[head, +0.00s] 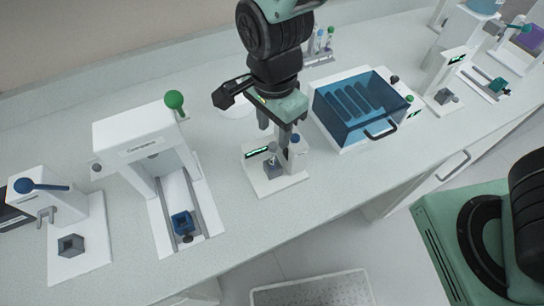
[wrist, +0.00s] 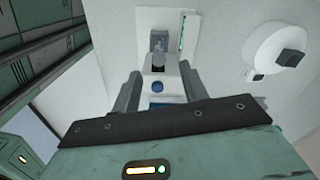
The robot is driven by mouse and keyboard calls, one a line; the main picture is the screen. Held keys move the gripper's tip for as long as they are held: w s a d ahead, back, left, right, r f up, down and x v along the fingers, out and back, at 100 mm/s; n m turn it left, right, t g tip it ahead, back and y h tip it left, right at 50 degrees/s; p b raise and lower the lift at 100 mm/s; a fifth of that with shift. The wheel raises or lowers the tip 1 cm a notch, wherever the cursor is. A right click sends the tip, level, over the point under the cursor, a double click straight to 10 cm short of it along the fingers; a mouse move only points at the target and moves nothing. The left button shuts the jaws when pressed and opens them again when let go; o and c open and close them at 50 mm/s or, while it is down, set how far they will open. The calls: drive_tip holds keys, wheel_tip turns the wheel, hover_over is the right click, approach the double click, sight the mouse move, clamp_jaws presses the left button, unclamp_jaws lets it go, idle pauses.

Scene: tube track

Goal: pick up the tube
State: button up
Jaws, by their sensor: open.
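A small white device (head: 290,182) with a green-lit display stands on the bench below my gripper. A short grey tube-like piece (head: 272,160) stands upright in its grey block (head: 273,171); I cannot tell for certain that it is the tube. The block also shows in the wrist view (wrist: 160,38). My gripper (head: 274,139) points down above the device, fingers apart. Several capped tubes stand in a rack (head: 319,58) behind.
A blue transparent box (head: 347,128) with a handle stands right of the device. A white press (head: 128,128) with a green-knobbed lever and a blue cup (head: 182,223) stands left. Another lever device (head: 95,232) is at far left. The front bench strip is clear.

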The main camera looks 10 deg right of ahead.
sight(273, 155)
wheel_tip(273, 155, down, 9)
drive_tip(key=shift+s+a+p, duration=0.1)
drive_tip(key=shift+s+p, duration=0.05)
drive_tip(key=shift+p, duration=0.6)
drive_tip(key=c, duration=0.8)
